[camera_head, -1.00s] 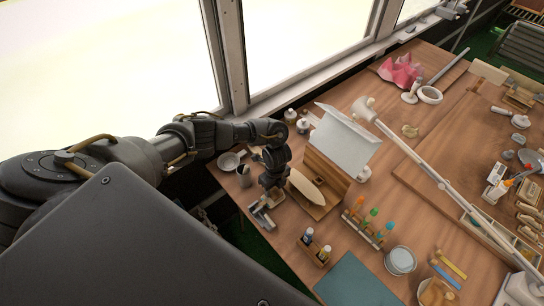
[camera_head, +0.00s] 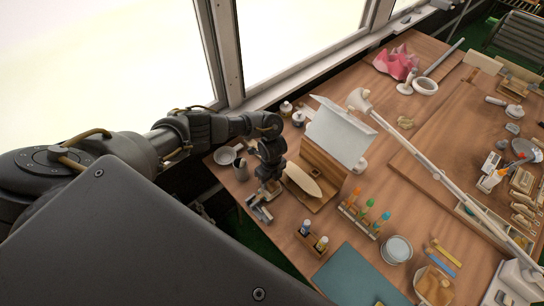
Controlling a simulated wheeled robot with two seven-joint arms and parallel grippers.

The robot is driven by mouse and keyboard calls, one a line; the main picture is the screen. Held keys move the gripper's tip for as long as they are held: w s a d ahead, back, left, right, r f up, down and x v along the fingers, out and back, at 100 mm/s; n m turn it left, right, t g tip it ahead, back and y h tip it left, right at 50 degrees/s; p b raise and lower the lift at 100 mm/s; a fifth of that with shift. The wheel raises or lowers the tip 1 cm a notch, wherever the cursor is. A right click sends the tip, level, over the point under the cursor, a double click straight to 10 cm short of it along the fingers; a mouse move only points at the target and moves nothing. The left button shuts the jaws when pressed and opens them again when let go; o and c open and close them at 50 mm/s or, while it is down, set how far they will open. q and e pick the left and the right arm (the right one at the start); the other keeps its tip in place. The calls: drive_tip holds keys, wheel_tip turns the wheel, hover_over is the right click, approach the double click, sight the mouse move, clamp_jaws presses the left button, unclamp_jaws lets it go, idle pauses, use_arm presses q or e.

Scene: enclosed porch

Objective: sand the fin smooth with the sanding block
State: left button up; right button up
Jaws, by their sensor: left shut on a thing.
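The fin (camera_head: 302,180) is a pale, pointed oval of wood. It leans on a wooden stand (camera_head: 326,176) on the table, near its left edge. My left gripper (camera_head: 260,208) is just left of the fin, low over the table, with a gap between them. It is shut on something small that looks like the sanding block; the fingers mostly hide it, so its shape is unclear. My right gripper is not in view.
A rack of colored tubes (camera_head: 364,212) and a wooden bottle holder (camera_head: 311,240) stand in front. A lamp arm (camera_head: 420,166) crosses the table at right. A cup (camera_head: 240,168) is behind my gripper.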

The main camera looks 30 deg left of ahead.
sight(275, 188)
use_arm(q)
drive_tip(key=shift+s+d, duration=0.1)
drive_tip(key=shift+s+d+p, duration=0.3)
drive_tip(key=shift+d+p, duration=0.3)
drive_tip(key=shift+d, duration=0.25)
drive_tip(key=shift+s+d, duration=0.15)
drive_tip(key=shift+d, duration=0.45)
drive_tip(key=shift+a, duration=0.1)
drive_tip(key=shift+w+a+b, duration=0.15)
drive_tip(key=shift+w+a, duration=0.1)
drive_tip(key=shift+a, duration=0.5)
drive_tip(key=shift+w+a+b, duration=0.15)
drive_tip(key=shift+w+a, duration=0.1)
drive_tip(key=shift+a, duration=0.5)
drive_tip(key=shift+d, duration=0.1)
